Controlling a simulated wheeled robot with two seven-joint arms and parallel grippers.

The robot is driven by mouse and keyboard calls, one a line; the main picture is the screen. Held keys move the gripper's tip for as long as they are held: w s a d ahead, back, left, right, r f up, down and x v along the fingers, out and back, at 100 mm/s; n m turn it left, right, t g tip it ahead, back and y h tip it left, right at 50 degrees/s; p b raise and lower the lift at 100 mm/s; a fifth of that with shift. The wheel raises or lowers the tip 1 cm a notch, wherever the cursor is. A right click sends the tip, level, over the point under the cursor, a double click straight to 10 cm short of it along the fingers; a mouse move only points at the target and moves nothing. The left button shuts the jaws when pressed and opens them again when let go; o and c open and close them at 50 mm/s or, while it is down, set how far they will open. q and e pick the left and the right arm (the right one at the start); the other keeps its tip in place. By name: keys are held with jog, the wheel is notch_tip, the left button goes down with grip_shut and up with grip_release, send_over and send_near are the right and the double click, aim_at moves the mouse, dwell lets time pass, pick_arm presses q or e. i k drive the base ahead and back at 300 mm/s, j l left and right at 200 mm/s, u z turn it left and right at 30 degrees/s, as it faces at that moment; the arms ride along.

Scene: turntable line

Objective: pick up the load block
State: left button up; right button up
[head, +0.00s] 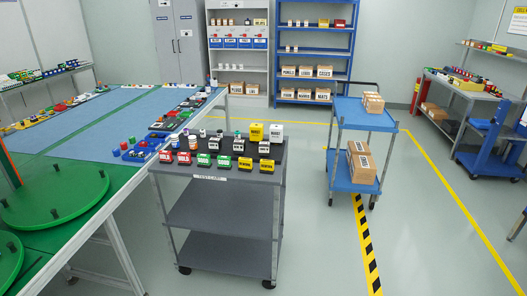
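The grey test cart (215,180) stands in the middle, its front edge carrying a "TEST CART" label. Small labelled blocks sit on its top: red ones (184,157), green ones (204,159), yellow ones (245,163) along the front, and white-grey ones (213,144) behind. A taller yellow block (256,132) and a taller white block (276,132) stand at the back right. The labels are too small to read, so I cannot tell which is the load block. Neither of my grippers is in view.
A long table with blue mats (110,120) and green turntables (55,198) is on the left. A blue trolley (365,115) with boxes stands right of the cart. Shelves (315,50) line the back wall. Floor between cart and trolley is clear.

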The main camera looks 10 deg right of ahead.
aim_at(239, 145)
jog(key=i+l+u, duration=0.1)
jog(key=u, duration=0.45)
jog(key=i+l+u, duration=0.15)
jog(key=l, duration=0.2)
jog(key=i+l+u, duration=0.2)
jog(key=l, duration=0.2)
jog(key=i+l+u, duration=0.15)
jog(key=l, duration=0.25)
jog(key=i+l+u, duration=0.2)
jog(key=l, duration=0.2)
jog(key=k, duration=0.05)
